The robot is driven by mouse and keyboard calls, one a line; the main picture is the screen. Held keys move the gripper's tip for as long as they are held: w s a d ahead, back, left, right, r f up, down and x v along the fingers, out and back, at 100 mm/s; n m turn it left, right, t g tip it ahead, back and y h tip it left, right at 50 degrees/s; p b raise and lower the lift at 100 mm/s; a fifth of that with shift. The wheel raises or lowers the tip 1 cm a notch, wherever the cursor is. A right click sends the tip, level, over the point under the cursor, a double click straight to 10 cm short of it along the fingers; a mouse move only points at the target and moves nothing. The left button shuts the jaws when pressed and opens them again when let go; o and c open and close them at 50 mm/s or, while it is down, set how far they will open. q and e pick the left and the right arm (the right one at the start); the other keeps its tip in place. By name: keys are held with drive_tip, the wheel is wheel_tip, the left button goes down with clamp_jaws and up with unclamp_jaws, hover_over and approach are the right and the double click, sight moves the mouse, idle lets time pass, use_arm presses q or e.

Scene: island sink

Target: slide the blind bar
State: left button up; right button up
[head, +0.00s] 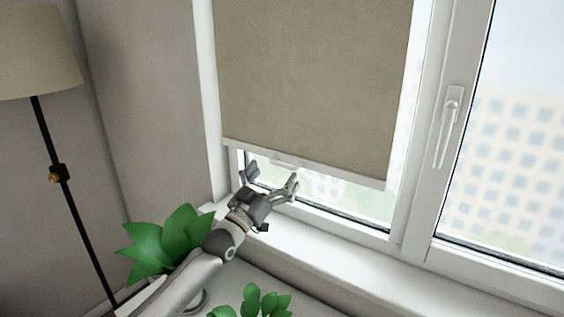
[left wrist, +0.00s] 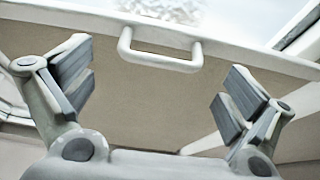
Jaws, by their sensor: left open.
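The beige roller blind (head: 312,75) hangs low over the left window pane, with a gap of glass below it. Its white bottom bar (head: 345,176) carries a small white handle (head: 285,162). In the left wrist view the handle (left wrist: 160,52) is a U-shaped loop on the bar (left wrist: 240,55), beyond and between my fingers. My left gripper (head: 271,180) is open and empty, just below the handle in the head view. It also shows in the left wrist view (left wrist: 157,92), its two fingers spread wide and apart from the handle. My right gripper is not in view.
Green plants (head: 165,240) stand beside and below my left arm, close to it. A white window sill (head: 340,245) runs under the window. A window handle (head: 447,128) is on the right frame. A floor lamp (head: 38,50) stands at the far left.

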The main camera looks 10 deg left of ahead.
sight(281, 165)
use_arm(q)
drive_tip(key=x, duration=0.3)
drive_tip(key=shift+w+d+r, duration=0.1)
drive_tip(key=shift+w, duration=0.1)
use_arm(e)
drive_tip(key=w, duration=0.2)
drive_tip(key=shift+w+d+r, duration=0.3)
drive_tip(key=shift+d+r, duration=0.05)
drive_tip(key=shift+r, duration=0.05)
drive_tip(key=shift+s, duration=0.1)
